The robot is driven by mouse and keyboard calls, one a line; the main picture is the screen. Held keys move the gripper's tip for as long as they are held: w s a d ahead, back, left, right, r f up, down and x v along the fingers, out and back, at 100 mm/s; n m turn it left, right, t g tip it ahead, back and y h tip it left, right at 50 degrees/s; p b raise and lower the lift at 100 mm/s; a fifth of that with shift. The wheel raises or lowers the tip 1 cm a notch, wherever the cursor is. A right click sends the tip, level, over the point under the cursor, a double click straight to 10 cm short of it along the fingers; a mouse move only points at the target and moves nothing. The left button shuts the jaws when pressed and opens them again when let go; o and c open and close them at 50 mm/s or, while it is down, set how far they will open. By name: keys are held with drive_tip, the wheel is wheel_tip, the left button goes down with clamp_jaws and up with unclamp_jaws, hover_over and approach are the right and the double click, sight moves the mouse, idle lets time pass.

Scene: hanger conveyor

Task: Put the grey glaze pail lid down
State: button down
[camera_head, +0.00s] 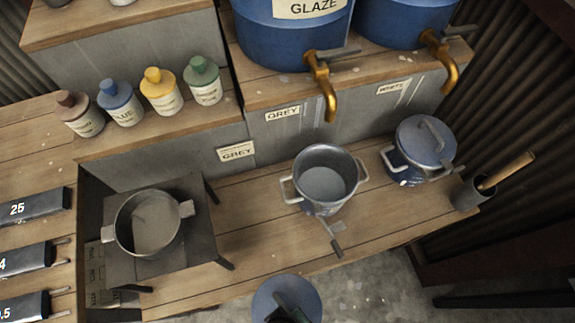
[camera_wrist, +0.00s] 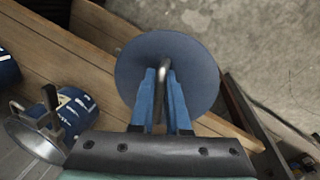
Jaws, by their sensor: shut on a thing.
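The grey glaze pail lid (camera_head: 266,297) is a round blue-grey disc with a bar handle. My gripper (camera_wrist: 162,80) is shut on its metal handle; the disc (camera_wrist: 185,50) shows beyond the fingers in the wrist view. In the head view the lid is at the bottom middle, in front of the bench's front edge, apart from the pail. An open pail (camera_head: 301,206) with grey contents stands on the bench below the grey-labelled tap. Its top is uncovered. My gripper (camera_head: 287,306) hides part of the lid in the head view.
A lidded blue pail (camera_head: 396,160) stands right of the open pail, beside a dark cup (camera_head: 466,195) with a wooden handle in it. A pot (camera_head: 119,222) sits on a dark stand (camera_head: 185,252) at left. Free wooden bench (camera_head: 258,235) lies between stand and open pail.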

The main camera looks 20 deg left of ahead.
drive_tip(key=w+a+p, duration=0.2)
drive_tip(key=w+a, duration=0.9)
drive_tip(key=w, duration=0.5)
wheel_tip(320, 180, down, 6)
drive_tip(key=shift+w+f, duration=0.1)
drive_tip(key=shift+f, duration=0.1)
drive_tip(key=shift+w+a+f, duration=0.1)
drive_tip(key=shift+w+f, duration=0.1)
drive_tip(key=shift+f, duration=0.05)
drive_tip(key=shift+f, duration=0.2)
drive_tip(key=c, duration=0.9)
unclamp_jaws()
